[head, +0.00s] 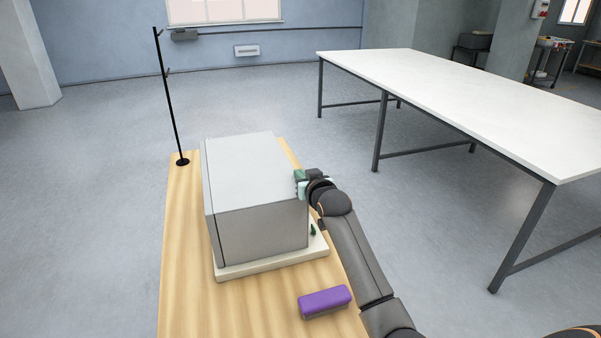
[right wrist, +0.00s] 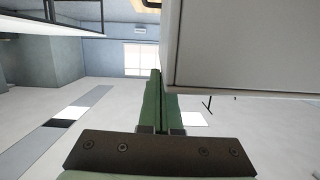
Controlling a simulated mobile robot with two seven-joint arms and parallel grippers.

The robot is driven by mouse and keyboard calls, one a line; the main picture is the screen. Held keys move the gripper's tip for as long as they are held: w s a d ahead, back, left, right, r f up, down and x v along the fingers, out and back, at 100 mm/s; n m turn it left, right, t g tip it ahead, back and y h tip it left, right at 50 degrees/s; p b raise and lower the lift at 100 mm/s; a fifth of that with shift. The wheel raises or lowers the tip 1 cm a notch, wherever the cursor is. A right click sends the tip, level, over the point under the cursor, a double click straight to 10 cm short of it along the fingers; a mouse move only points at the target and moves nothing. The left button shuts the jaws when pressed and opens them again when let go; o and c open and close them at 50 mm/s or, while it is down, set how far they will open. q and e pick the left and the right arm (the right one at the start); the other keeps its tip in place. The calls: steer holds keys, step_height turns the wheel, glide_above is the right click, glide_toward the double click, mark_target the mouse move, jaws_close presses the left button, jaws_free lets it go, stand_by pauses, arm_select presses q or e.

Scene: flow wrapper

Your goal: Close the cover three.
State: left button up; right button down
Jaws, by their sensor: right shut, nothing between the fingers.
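A grey box-shaped machine (head: 262,235) with a light grey top (head: 242,165) stands on a cream base on the wooden table. A dark seam runs along its left edge. Which panel is cover three I cannot tell; no numbers show. My right gripper (head: 300,182) is at the machine's right side, close to its upper edge. In the right wrist view its green fingers (right wrist: 158,100) are together and empty, beside a pale panel (right wrist: 245,50) of the machine. Whether they touch it I cannot tell. My left gripper is not in view.
A purple block (head: 325,302) lies on the wooden table (head: 185,290) at the front right. A thin black stand (head: 170,95) rises at the back left. A long white table (head: 450,90) stands at the right, across open floor.

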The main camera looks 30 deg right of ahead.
stand_by(0.4)
step_height(320, 180, up, 4)
steer(key=p, duration=0.4)
steer(key=shift+r, duration=0.15)
steer(key=shift+s+a, duration=0.1)
steer(key=shift+s, duration=0.2)
steer(key=v, duration=0.9)
steer(key=shift+s, duration=0.2)
